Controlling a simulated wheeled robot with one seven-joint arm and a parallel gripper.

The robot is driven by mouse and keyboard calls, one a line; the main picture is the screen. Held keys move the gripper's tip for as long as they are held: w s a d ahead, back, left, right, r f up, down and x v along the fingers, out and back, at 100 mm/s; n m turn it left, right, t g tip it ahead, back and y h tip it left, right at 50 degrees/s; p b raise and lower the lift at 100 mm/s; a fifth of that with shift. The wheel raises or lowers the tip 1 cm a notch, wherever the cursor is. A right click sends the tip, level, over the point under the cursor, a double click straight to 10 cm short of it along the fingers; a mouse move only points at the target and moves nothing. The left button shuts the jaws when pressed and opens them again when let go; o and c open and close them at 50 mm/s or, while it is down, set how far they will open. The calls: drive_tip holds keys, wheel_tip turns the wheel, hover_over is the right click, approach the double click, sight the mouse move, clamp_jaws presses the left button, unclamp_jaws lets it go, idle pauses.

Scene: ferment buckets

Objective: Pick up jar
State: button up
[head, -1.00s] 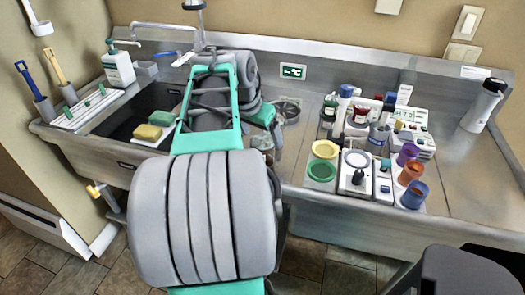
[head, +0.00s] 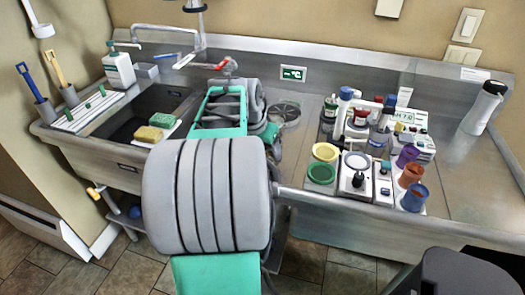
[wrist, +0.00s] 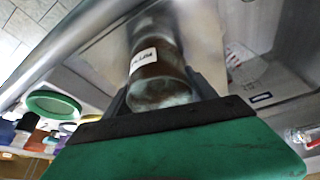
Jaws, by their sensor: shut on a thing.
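The jar (wrist: 160,75) is glass with a white label, dark brown contents and a pale end facing the camera in the wrist view. My gripper (wrist: 165,88) is shut on it, with a dark finger on each side of the jar. The jar's far end is blurred and dim. In the head view my own arm hides the gripper and the jar.
To the right stand green (head: 321,172) and yellow (head: 326,152) containers, bottles, a meter (head: 408,115) and coloured cups (head: 414,197).

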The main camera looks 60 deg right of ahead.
drive_tip(key=c, duration=0.9)
drive_tip(key=shift+r, duration=0.1)
